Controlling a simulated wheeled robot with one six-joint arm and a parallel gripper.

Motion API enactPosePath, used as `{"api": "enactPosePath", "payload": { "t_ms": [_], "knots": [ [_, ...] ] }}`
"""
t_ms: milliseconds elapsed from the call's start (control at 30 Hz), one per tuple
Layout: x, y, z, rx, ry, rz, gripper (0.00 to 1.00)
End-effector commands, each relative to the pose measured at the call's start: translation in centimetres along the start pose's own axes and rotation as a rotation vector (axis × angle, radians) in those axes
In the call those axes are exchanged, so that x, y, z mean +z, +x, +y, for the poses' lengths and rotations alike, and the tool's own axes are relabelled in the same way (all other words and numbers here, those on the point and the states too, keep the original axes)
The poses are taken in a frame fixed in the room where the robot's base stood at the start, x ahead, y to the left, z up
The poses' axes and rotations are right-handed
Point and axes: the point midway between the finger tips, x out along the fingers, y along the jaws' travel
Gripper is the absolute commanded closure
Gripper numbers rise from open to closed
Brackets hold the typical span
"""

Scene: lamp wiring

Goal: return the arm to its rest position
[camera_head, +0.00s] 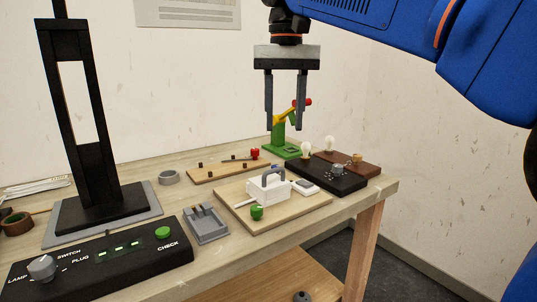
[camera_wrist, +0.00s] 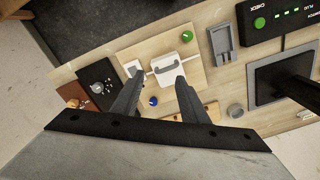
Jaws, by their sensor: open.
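My gripper (camera_head: 286,100) is open and empty, with its two dark fingers pointing down in the air above the back of the table (camera_head: 378,192). In the wrist view its fingers (camera_wrist: 157,92) stand apart with nothing between their tips. Below and nearer is a wooden board (camera_head: 299,209) carrying a white box with a grey handle (camera_head: 268,186) and a green knob (camera_head: 257,212). My blue arm reaches in from the upper right in the head view.
A black switch box (camera_head: 112,262) and a tall black stand (camera_head: 91,150) are at left. Bulbs (camera_head: 328,143) stand by the dark blocks at right. A green stand with a yellow arm (camera_head: 281,134) is behind the gripper. A grey tray (camera_head: 206,226) sits mid-table.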

Motion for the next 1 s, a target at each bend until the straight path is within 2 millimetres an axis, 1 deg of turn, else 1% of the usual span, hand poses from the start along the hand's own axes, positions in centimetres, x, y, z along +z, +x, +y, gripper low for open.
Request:
{"api": "enactPosePath", "payload": {
  "t_ms": [167,333,467,567,700,767,900,967,1000],
  "knots": [
    [0.6,0.8,1.6,-0.007,0.006,0.016,0.6],
    [1.4,2.0,3.7,-0.017,0.01,0.04,0.6],
    [2.3,3.4,5.7,-0.023,0.015,0.061,0.6],
    [3.5,5.0,7.8,-0.029,0.021,0.085,0.6],
    [5.7,8.3,11.3,-0.036,0.031,0.13,0.6],
    [6.8,9.9,12.7,-0.038,0.035,0.151,0.6],
    [9.5,13.8,15.7,-0.038,0.042,0.198,0.6],
    [10.8,15.6,16.9,-0.036,0.045,0.22,0.6],
    [11.6,16.9,17.6,-0.035,0.048,0.233,0.6]
  ]
}}
